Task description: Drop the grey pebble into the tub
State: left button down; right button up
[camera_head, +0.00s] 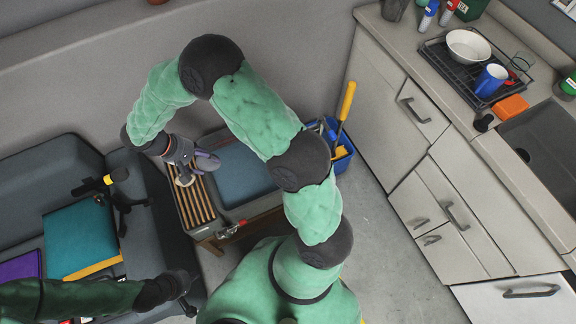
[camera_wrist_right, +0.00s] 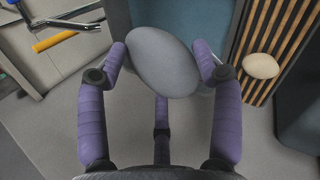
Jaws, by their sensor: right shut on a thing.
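The grey pebble (camera_wrist_right: 162,62) is a smooth oval held between the purple fingers of my right gripper, which is shut on it. In the head view my right gripper (camera_head: 204,163) hangs over the slatted wooden board, beside the left edge of the grey tub (camera_head: 240,170) with a blue-grey inside. In the right wrist view part of the tub (camera_wrist_right: 212,20) shows behind the pebble. My left gripper (camera_head: 183,285) is at the lower left above the dark seat; its fingers are too unclear to read.
A beige pebble (camera_wrist_right: 261,66) lies on the slatted board (camera_wrist_right: 281,30). A blue bin (camera_head: 338,158) with a yellow-handled tool (camera_head: 347,100) stands right of the tub. A teal folder (camera_head: 82,238) lies on the seat. Kitchen cabinets (camera_head: 440,190) stand at the right, with clear floor before them.

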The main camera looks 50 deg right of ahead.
aim_at(236, 161)
jog(key=z, duration=1.3)
jog(key=l+u, duration=0.15)
jog(key=u, duration=0.35)
jog(key=l+u, duration=0.15)
jog(key=u, duration=0.35)
jog(key=l+u, duration=0.15)
jog(key=u, duration=0.35)
jog(key=l, duration=0.4)
